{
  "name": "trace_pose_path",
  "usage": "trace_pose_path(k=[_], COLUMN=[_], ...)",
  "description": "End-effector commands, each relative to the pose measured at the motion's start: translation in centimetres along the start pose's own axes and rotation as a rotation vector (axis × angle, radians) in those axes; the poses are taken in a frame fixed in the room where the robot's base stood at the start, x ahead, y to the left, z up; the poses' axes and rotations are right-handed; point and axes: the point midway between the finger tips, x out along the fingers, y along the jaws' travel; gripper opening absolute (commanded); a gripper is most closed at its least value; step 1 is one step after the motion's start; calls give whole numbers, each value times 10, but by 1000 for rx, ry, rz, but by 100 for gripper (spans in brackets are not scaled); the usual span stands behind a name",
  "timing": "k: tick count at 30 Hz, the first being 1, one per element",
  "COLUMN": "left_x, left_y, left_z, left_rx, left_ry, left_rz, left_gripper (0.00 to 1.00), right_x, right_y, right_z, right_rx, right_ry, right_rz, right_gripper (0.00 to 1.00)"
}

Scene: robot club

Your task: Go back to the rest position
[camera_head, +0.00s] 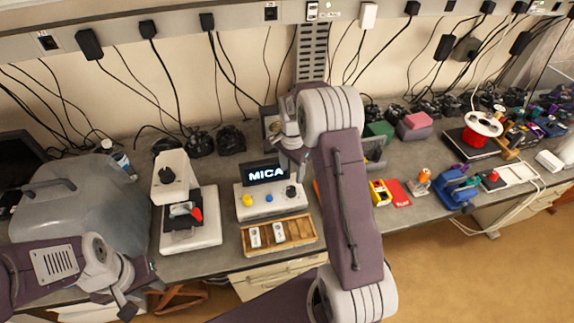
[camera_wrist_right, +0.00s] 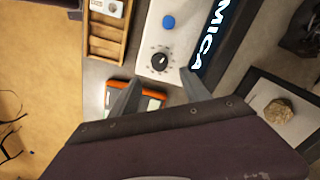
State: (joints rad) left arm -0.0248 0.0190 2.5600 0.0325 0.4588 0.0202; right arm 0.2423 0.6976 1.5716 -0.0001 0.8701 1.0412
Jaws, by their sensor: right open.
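My right gripper (camera_wrist_right: 160,92) is open and empty in the right wrist view, its two fingers spread beside the white control box (camera_wrist_right: 158,45) with its dark knob. In the head view my right gripper (camera_head: 292,152) is above the bench near the lit MICA display (camera_head: 265,172), partly hidden by my own arm. My left gripper (camera_head: 128,290) is low at the left of the head view, in front of the bench edge; its fingers are not clear.
A wooden tray (camera_head: 290,247) with small white modules lies at the bench front. A white machine (camera_head: 205,235) and a large translucent container (camera_head: 75,205) stand left. An orange-edged device (camera_wrist_right: 150,93) lies under the right gripper. Floor (camera_head: 470,270) is open at right.

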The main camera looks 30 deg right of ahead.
Motion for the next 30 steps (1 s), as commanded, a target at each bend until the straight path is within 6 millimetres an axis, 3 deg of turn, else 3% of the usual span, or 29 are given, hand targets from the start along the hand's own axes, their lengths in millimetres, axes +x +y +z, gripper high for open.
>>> trace_pose_path(k=[7, 9, 11, 14, 18, 21, 24, 26, 30], left_x=[6, 14, 24, 40, 55, 60, 57, 56, 56], left_y=[0, 0, 0, -1, -1, -1, -1, -1, -1], left_z=[1, 1, 2, 4, 6, 6, 6, 6, 6], left_rx=[0, 0, 0, 0, 0, 0, 0, 0, 0], left_ry=[0, 0, 0, 0, 0, 0, 0, 0, 0], left_rz=[0, 0, 0, 0, 0, 0, 0, 0, 0], left_gripper=[36, 36, 36, 36, 36, 36, 36, 36, 36], right_x=[2, -12, -22, -28, -15, 4, 22, 27, 26], right_y=[-5, -17, -16, 9, 65, 112, 149, 154, 146], right_z=[5, 12, 30, 73, 124, 149, 160, 161, 159], right_rx=[-16, -45, -81, -186, -499, -774, -1024, -1131, -1253], right_ry=[5, 29, 38, 39, 46, 51, 42, 47, 77], right_rz=[-9, -52, -72, -87, -98, -91, -66, -65, -83], right_gripper=[55, 55, 55, 55, 55, 55, 55, 55, 55])
